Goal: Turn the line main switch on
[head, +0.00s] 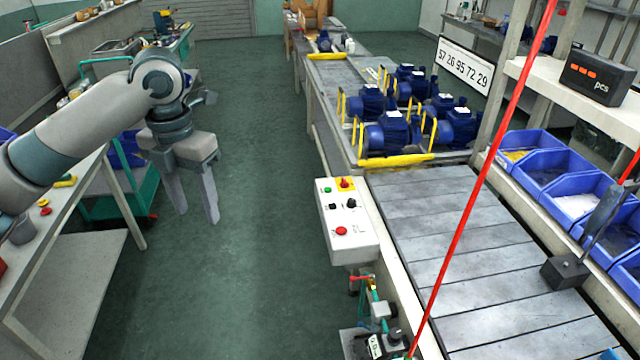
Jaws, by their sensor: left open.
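A white control box (352,245) is mounted on the near left side of the conveyor. On its top right corner is a red rotary switch (345,183) on a yellow plate, which looks like the line main switch; its exact setting is too small to tell. The box also carries a green button (327,190), two black knobs and a red button (341,231). My left gripper (197,212) hangs over the aisle, well left of the box, fingers pointing down, open and empty. My right gripper is out of view.
Several blue pumps (388,134) stand on the conveyor (480,258) behind a yellow bar. A red cord (474,190) slants across the view in front of the belt. Pipes and a valve sit below the box. The green floor (235,260) between gripper and box is clear.

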